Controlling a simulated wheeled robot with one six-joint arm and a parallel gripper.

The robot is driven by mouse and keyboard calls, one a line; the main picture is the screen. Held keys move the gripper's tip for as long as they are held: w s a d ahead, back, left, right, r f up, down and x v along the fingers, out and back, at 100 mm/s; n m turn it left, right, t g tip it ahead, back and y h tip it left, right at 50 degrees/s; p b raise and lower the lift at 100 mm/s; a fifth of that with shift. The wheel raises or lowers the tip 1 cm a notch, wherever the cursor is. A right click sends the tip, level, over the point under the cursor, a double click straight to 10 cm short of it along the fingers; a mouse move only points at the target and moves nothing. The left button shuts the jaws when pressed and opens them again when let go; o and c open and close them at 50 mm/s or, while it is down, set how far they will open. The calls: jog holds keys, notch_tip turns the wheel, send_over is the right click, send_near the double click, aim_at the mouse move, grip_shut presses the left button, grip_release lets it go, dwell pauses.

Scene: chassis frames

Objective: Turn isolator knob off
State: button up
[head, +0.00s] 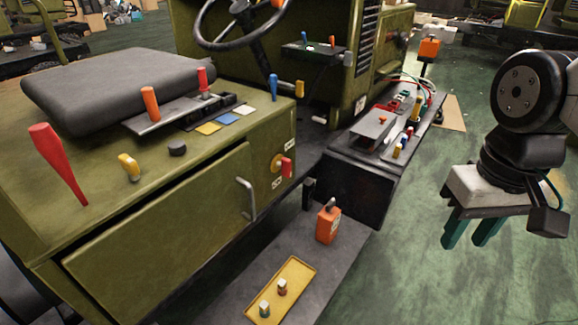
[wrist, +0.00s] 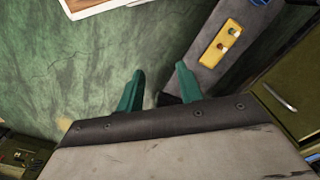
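The isolator knob (head: 286,167) is red and sits on a round yellow-orange plate on the side panel of the olive seat box, near its right corner. Small labels lie above and below it, too small to read. My gripper (head: 469,234) hangs at the right of the head view, well apart from the knob, over the green floor. In the wrist view its two green fingers (wrist: 156,95) stand apart with nothing between them. The knob does not show in the wrist view.
A metal door handle (head: 247,198) is left of the knob. A dark battery box (head: 350,185) with cables stands right of the knob. The floor (head: 420,270) near my gripper is clear.

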jog(key=w+d+f+n+t+h, duration=0.1)
jog(key=w+d+f+n+h, duration=0.15)
jog(key=w+f, duration=1.25)
jog(key=n+t+y, duration=0.8)
jog(key=t+y, duration=0.2)
jog(key=y, duration=0.7)
send_near(290, 165)
jog(key=x, duration=0.4)
jog(key=shift+w+a+r, duration=0.1)
jog(key=shift+w+a, duration=0.05)
jog(key=x, duration=0.6)
jog(key=shift+w+a, duration=0.25)
jog(key=shift+w, duration=0.1)
